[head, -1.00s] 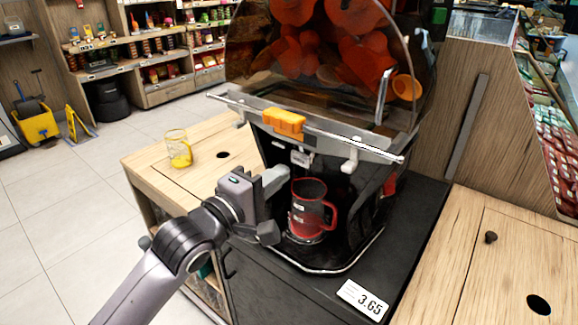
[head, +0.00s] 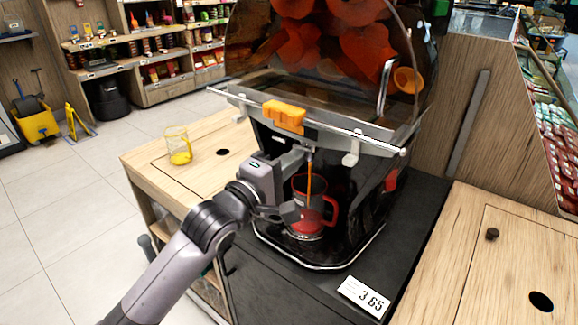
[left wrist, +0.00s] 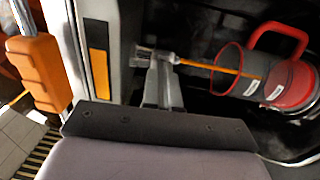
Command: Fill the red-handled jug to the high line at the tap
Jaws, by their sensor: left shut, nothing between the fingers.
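The red-handled jug (head: 316,212) stands upright on the juicer's drip tray (head: 345,258), under the tap. An orange stream of juice (head: 309,180) runs down from the tap into it; the level against its lines cannot be read. In the left wrist view the jug (left wrist: 268,82) lies at the right with its red handle up, and the stream (left wrist: 222,69) enters its mouth. My left gripper (head: 297,180) is shut and empty, with its fingers at the tap (left wrist: 150,57), left of the jug. My right gripper is not in view.
A yellow-handled jug (head: 179,146) stands on the wooden counter (head: 140,165) at the left. An orange block (head: 284,115) sits on the juicer's front rail. A price card (head: 364,297) lies at the front.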

